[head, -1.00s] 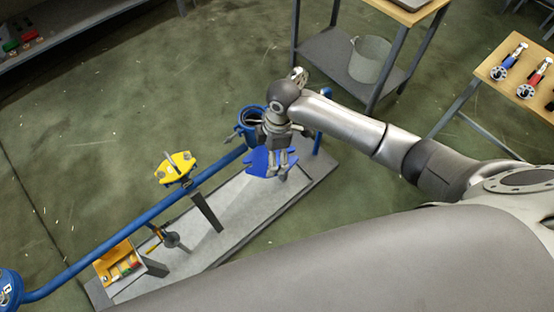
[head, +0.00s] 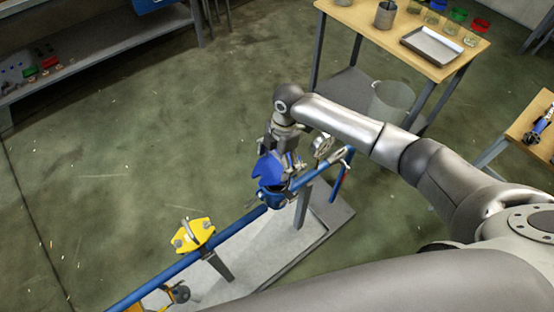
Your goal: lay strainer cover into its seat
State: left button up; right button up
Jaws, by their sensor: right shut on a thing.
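The strainer cover (head: 267,168) is a blue flat piece with pointed lobes. My right gripper (head: 284,160) is shut on it and holds it tilted. In the picture the cover is just above and slightly left of the blue strainer body (head: 272,197), partly overlapping its top. I cannot tell whether the two touch. The strainer's seat is mostly hidden behind the cover and fingers. My left gripper is not in view.
The strainer sits on a blue pipe (head: 237,227) above a grey skid (head: 322,219). A yellow fitting (head: 193,235) stands on the pipe to the left. Behind are a wooden-topped cart (head: 385,30) and a bucket (head: 391,103). The floor at left is open.

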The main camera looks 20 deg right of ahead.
aim_at(278, 165)
jog(key=shift+w+r, duration=0.15)
jog(key=shift+w, duration=0.05)
jog(key=shift+s+r, duration=0.15)
jog(key=shift+s, duration=0.05)
jog(key=shift+w+p, duration=0.1)
jog(key=shift+p, duration=0.2)
jog(key=shift+f+b, duration=0.35)
jog(key=shift+f, duration=0.45)
jog(key=shift+f+b, duration=1.5)
jog(key=shift+f, duration=0.6)
pick_arm(q)
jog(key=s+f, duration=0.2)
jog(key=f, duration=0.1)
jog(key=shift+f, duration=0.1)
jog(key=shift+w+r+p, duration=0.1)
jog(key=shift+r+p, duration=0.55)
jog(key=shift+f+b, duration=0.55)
jog(key=shift+b, duration=0.05)
pick_arm(e)
jog(key=shift+f, duration=0.9)
